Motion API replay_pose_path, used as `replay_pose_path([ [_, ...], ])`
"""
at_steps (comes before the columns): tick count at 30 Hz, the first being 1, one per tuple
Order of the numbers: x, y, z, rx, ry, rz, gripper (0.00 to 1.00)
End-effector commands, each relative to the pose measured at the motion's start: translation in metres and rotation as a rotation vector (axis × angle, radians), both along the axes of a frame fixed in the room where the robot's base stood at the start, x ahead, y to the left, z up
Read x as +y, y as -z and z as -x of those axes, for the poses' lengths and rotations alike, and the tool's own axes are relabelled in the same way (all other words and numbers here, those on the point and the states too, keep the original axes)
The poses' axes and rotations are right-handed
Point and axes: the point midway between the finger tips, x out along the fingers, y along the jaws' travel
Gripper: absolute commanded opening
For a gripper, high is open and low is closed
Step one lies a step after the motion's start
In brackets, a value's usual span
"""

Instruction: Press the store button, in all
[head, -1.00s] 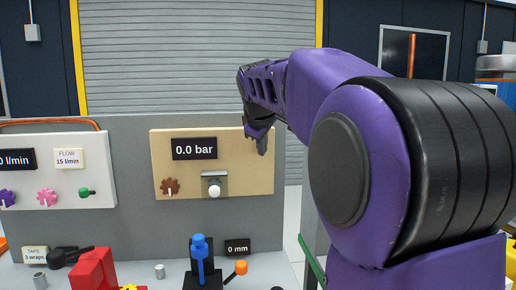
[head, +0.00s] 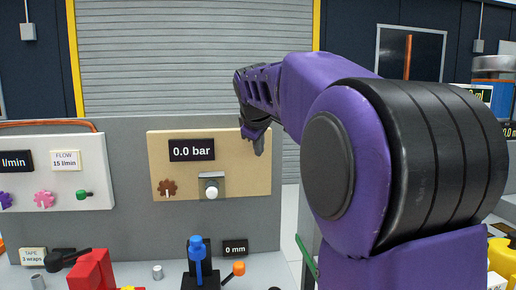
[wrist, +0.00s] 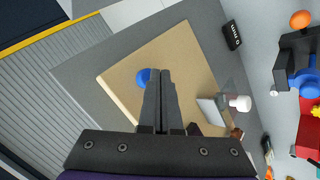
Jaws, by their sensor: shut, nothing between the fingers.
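A round blue button (wrist: 143,77) shows on the beige panel (wrist: 115,77) in the wrist view, partly covered by my fingers. No label is readable on it, so I cannot confirm it is the store button. My gripper (wrist: 160,73) is shut and empty, its tips overlapping the button's edge; I cannot tell whether they touch it. In the head view my gripper (head: 259,148) is in front of the panel's upper right (head: 228,178), and the blue button is hidden there. The panel's display (head: 192,150) reads 0.0 bar.
The panel also carries a brown knob (head: 167,187) and a white knob (head: 211,193). Below stand a blue lever device (head: 197,262), a 0 mm display (head: 235,248) and a red block (head: 92,270). A white panel (head: 98,190) with knobs is at left.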

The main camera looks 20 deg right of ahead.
Motion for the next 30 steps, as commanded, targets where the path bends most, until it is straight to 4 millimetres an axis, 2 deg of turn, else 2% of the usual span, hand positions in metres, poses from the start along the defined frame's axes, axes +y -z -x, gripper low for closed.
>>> replay_pose_path([
  [30,-0.002,-0.0004,-0.0097,0.0,0.0,0.0,0.0],
])
